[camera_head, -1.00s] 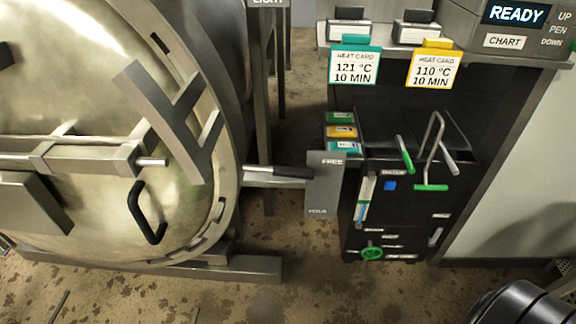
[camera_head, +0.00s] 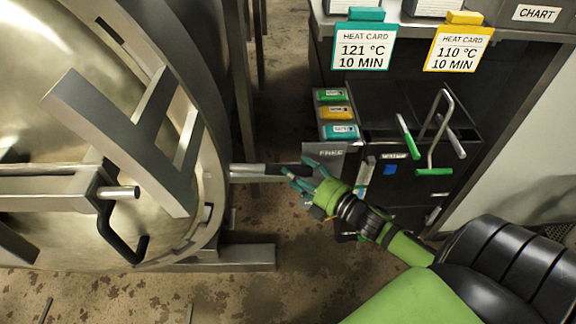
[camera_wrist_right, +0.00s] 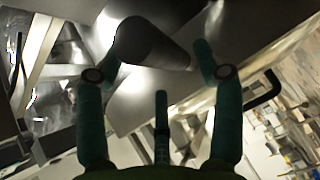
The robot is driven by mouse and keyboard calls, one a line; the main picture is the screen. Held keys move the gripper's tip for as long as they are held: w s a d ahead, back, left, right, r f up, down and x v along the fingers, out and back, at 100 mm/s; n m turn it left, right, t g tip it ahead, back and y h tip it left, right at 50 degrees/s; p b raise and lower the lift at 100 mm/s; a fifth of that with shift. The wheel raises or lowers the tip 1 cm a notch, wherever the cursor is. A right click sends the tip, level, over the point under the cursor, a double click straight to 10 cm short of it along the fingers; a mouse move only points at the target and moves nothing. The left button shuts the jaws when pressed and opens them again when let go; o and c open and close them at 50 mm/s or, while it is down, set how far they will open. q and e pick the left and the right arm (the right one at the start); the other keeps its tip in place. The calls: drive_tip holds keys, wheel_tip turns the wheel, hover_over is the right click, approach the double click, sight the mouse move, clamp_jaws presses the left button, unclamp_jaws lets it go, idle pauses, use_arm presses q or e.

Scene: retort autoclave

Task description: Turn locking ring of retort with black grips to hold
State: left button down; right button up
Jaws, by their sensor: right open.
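The retort (camera_head: 40,70) fills the left of the head view, with its locking ring (camera_head: 209,175) at the door's edge. A steel lever (camera_head: 243,171) sticks out to the right from the ring and ends in a black grip (camera_head: 280,170). The FREE/HOLD plate (camera_head: 326,152) is behind my right gripper, and its lower part is hidden. My right gripper (camera_head: 298,178) is open at the grip's outer end. In the wrist view, the black grip (camera_wrist_right: 147,43) lies between the fingertips of this gripper (camera_wrist_right: 160,68); contact cannot be told. My left gripper is out of view.
A bent black handle (camera_head: 107,232) hangs on the door. A dark cabinet (camera_head: 375,125) with levers stands right of the plate. Teal (camera_head: 364,48) and yellow (camera_head: 458,50) heat cards hang above it.

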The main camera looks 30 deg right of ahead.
sight(294, 171)
drive_tip(key=shift+x, duration=1.1)
drive_tip(key=shift+w+a+f, duration=0.1)
drive_tip(key=shift+w, duration=0.45)
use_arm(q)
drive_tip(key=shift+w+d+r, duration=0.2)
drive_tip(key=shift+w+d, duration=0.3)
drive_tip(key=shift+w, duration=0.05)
